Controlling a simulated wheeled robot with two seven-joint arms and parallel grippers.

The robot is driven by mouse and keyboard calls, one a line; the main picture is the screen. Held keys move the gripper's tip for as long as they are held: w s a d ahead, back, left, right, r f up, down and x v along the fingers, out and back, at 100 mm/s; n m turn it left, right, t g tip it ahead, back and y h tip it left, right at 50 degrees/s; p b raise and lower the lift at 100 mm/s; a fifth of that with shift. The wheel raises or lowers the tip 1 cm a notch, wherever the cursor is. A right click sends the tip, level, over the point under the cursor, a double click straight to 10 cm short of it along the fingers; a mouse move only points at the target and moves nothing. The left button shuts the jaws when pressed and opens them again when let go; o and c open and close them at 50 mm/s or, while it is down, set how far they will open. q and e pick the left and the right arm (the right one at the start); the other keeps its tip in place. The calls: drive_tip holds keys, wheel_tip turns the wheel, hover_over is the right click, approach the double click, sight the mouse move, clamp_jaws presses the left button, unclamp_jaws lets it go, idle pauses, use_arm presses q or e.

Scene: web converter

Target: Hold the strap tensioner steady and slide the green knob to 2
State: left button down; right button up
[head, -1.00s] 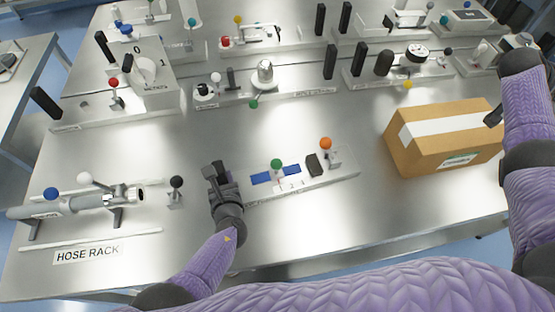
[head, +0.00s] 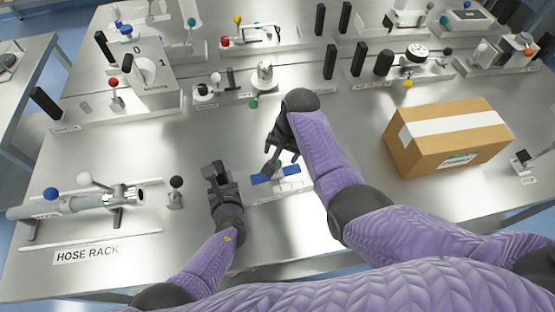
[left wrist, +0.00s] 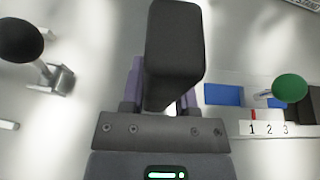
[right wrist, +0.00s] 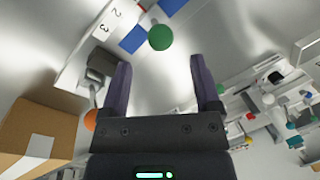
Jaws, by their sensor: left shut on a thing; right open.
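The strap tensioner (left wrist: 222,118) is a pale rail with blue pads and a scale reading 1, 2, 3. Its green knob (left wrist: 289,88) is a ball on a stem, with the red pointer (left wrist: 254,115) at 1. My left gripper (head: 214,170) is shut on a black upright handle (left wrist: 175,45) at the rail's left end. My right gripper (head: 274,155) is open and empty above the rail. In the right wrist view the green knob (right wrist: 160,37) shows beyond and between its fingers, apart from them. My right arm hides the rail's right end in the head view.
An orange knob (right wrist: 90,120) and dark block (right wrist: 100,64) are on the tensioner's right part. A cardboard box (head: 450,140) stands to the right. The hose rack (head: 80,205) and a black knob (head: 176,182) are left. Other fixtures line the back.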

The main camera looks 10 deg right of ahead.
sight(278, 162)
drive_tip(key=f, duration=0.4)
drive_tip(key=shift+w+a+f, duration=0.1)
drive_tip(key=shift+w+a, duration=0.25)
drive_tip(key=shift+w, duration=0.05)
drive_tip(key=shift+s+f, duration=0.1)
drive_tip(key=shift+f, duration=0.6)
clamp_jaws()
idle(0.5)
